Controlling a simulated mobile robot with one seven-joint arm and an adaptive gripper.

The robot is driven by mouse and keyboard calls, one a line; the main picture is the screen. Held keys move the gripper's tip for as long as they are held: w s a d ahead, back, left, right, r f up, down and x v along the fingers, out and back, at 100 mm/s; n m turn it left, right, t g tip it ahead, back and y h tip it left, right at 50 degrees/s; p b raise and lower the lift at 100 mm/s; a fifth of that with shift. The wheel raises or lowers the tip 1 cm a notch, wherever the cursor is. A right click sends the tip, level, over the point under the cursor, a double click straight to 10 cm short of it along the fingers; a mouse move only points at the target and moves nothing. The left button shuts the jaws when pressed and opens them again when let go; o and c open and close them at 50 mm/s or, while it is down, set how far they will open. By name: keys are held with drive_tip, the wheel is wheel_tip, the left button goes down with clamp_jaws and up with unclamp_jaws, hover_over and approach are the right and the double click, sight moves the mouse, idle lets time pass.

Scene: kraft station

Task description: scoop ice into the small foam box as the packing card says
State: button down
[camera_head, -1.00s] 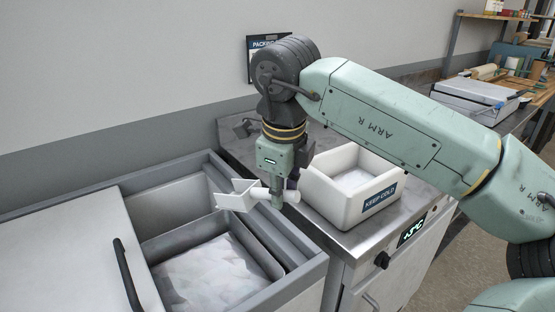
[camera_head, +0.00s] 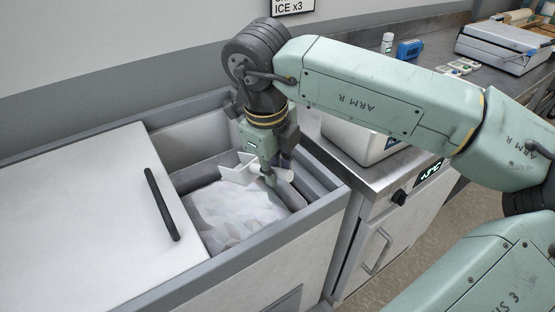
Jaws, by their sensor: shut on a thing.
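My gripper (camera_head: 271,178) is shut on the handle of a white scoop (camera_head: 238,168). The scoop is over the open part of the chest, at the back right of the ice (camera_head: 232,217); I cannot tell whether it touches the ice. I cannot see any ice in the scoop. The white foam box (camera_head: 360,139) stands on the steel counter to the right, with most of it hidden behind my arm. The packing card (camera_head: 292,6) on the wall is cut off by the top edge; its lower line reads "ICE x3".
A white lid with a dark handle (camera_head: 162,204) covers the left of the ice chest (camera_head: 150,285). The chest's rim (camera_head: 318,208) lies between the ice and the steel counter (camera_head: 378,178). A bottle (camera_head: 387,43), a blue item (camera_head: 409,49) and a sealer-like machine (camera_head: 510,48) stand farther back.

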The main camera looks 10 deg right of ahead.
drive_tip(key=shift+w+a+f+g+h+b, duration=0.35)
drive_tip(key=shift+w+a+f+b, duration=0.75)
drive_tip(key=shift+f, duration=3)
drive_tip(key=shift+w+a+f+g+h+b, duration=0.35)
drive_tip(key=shift+f+b, duration=1.4)
drive_tip(key=shift+f, duration=2.3)
drive_tip(key=shift+w+a+f, duration=0.5)
drive_tip(key=shift+w+a, duration=1.1)
drive_tip(key=shift+w, duration=0.55)
drive_tip(key=shift+s+d+r+t+y+p, duration=0.6)
drive_tip(key=shift+s+r, duration=0.2)
drive_tip(key=shift+r, duration=2.3)
drive_tip(key=shift+s+d+r+t+y+p, duration=0.6)
drive_tip(key=shift+s+d+r, duration=0.2)
drive_tip(key=shift+r, duration=2.35)
drive_tip(key=shift+s+d+r+t+y+p, duration=0.55)
drive_tip(key=shift+s+r+t, duration=0.2)
drive_tip(key=shift+r, duration=2.35)
drive_tip(key=shift+d+r, duration=0.1)
